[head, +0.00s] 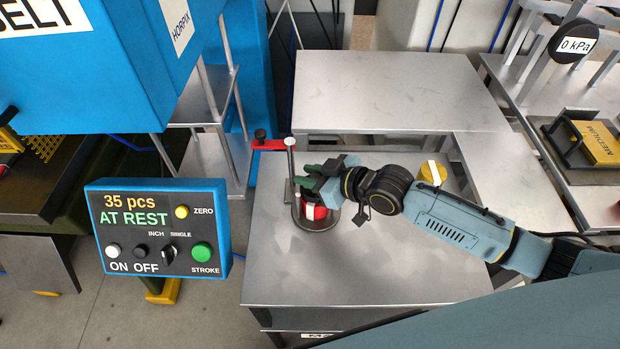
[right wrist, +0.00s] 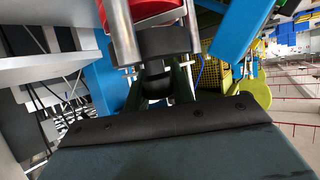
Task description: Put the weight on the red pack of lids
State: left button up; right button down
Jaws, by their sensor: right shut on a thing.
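The red pack of lids (head: 318,212) stands between upright metal posts on a round base on the grey table, with a white label strip on its side. It also shows in the right wrist view (right wrist: 152,8), between two posts. My right gripper (head: 308,182) is just above the pack, its green fingers shut. In the right wrist view the fingers (right wrist: 158,88) are closed on the dark weight (right wrist: 165,42), which lies right by the red pack. I cannot tell whether the weight touches the pack. In the head view the weight is mostly hidden by the gripper. My left gripper is not in view.
A yellow pack (head: 433,172) is behind my right arm. The control box (head: 156,232) reads 35 pcs, AT REST. The table's front part (head: 350,280) is clear.

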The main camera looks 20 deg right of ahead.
jog(key=shift+f, duration=0.5)
jog(key=shift+f, duration=0.1)
jog(key=c, duration=1.5)
grip_release()
jog(key=shift+f, duration=0.1)
jog(key=shift+s+d+r, duration=0.15)
jog(key=shift+s+r, duration=0.05)
jog(key=p+v, duration=0.1)
jog(key=v, duration=1)
jog(key=shift+s+d+r, duration=0.15)
